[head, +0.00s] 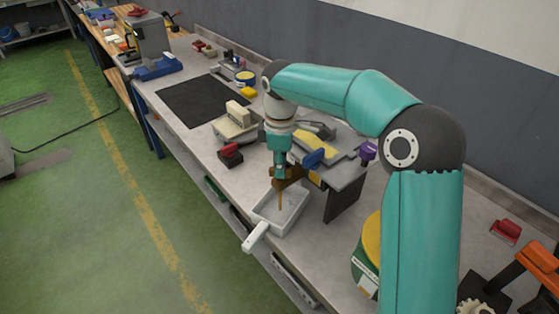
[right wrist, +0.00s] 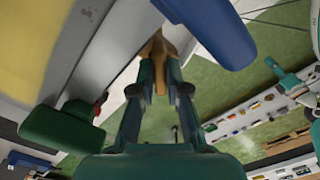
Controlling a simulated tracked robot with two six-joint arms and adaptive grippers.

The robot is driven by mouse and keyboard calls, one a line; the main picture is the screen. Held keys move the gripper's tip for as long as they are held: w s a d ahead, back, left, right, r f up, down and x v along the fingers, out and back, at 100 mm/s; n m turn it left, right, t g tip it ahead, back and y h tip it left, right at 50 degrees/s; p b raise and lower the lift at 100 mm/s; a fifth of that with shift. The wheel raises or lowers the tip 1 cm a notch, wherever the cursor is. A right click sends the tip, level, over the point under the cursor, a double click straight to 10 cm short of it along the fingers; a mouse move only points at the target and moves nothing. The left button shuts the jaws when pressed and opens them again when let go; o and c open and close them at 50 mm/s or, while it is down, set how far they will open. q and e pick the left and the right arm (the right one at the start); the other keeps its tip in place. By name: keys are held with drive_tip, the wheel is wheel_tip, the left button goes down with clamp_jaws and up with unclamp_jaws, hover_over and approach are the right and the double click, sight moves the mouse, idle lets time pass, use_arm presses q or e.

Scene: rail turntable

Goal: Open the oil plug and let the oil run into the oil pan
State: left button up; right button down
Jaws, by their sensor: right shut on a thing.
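My right gripper (head: 280,172) points down at the edge of a grey raised fixture on the bench. It is shut on a brown, brass-coloured piece (head: 291,180), which looks like the oil plug. The piece also shows between the fingertips in the right wrist view (right wrist: 156,47). A thin amber streak (head: 280,201), which looks like running oil, hangs below it and reaches down into the oil pan. The oil pan (head: 262,217) is a shallow grey tray with a white handle, standing on the bench under the fixture. Its contents are hard to tell. My left gripper is not in view.
A blue handle (head: 313,157) sits close to the right of my gripper. A black-and-red block (head: 230,156) and a cream-topped device (head: 237,121) stand to its left. A green-and-yellow drum (head: 366,262) is on the right. The dark mat (head: 200,99) is clear.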

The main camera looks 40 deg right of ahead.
drive_tip(key=n+p, duration=0.1)
drive_tip(key=n, duration=0.2)
drive_tip(key=shift+r+n+p, duration=0.15)
drive_tip(key=shift+n+p, duration=0.15)
drive_tip(key=shift+w+n+p, duration=0.1)
drive_tip(key=shift+n+p, duration=0.55)
drive_tip(key=shift+n, duration=1.25)
drive_tip(key=c, duration=1.4)
unclamp_jaws()
drive_tip(key=shift+c, duration=0.2)
wheel_tip(320, 180, up, 12)
drive_tip(key=shift+f, duration=0.2)
